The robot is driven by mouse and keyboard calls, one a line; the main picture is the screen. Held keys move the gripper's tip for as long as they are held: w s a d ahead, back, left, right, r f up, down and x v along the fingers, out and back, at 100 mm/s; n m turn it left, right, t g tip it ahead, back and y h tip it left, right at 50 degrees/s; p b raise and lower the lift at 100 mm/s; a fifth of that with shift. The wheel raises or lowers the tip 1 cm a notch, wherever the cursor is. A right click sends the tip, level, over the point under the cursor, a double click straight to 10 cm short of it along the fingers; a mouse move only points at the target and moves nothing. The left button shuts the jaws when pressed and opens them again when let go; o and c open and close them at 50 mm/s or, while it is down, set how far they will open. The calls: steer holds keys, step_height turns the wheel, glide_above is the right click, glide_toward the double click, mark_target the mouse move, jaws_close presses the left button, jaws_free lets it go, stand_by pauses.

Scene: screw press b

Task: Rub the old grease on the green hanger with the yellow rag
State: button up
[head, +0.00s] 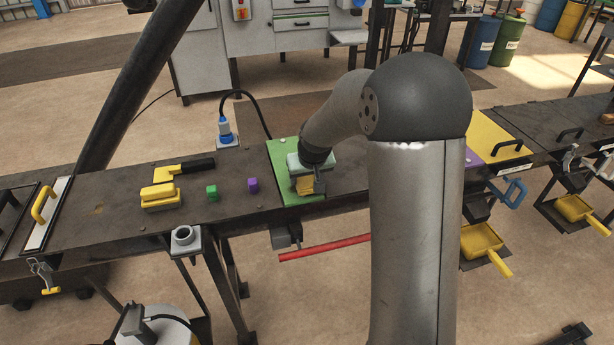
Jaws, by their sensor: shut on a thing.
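My gripper (307,180) points down over the green plate, which I take for the green hanger (281,152), set across the dark bench. It is shut on a yellow piece, the yellow rag (305,187). The rag is at or just above the green surface; I cannot tell if it touches. My arm and gripper hide the plate's right part. No old grease can be made out on the visible green.
A blue plug with black cable (225,131) stands behind. A red bar (325,248) sticks out below the front edge.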

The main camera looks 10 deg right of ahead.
mark_target(293, 188)
steer(key=shift+f+b, duration=0.5)
steer(key=shift+f, duration=0.1)
steer(key=shift+s+a+f+b, duration=0.15)
steer(key=shift+a+b, duration=0.25)
steer(key=shift+a, duration=0.5)
steer(key=shift+s+a+f+b, duration=0.1)
steer(key=shift+a+b, duration=0.3)
steer(key=shift+a, duration=0.5)
steer(key=shift+r, duration=0.1)
steer(key=shift+w+a+r+p, duration=0.1)
steer(key=shift+r+p, duration=0.25)
steer(key=shift+r, duration=0.35)
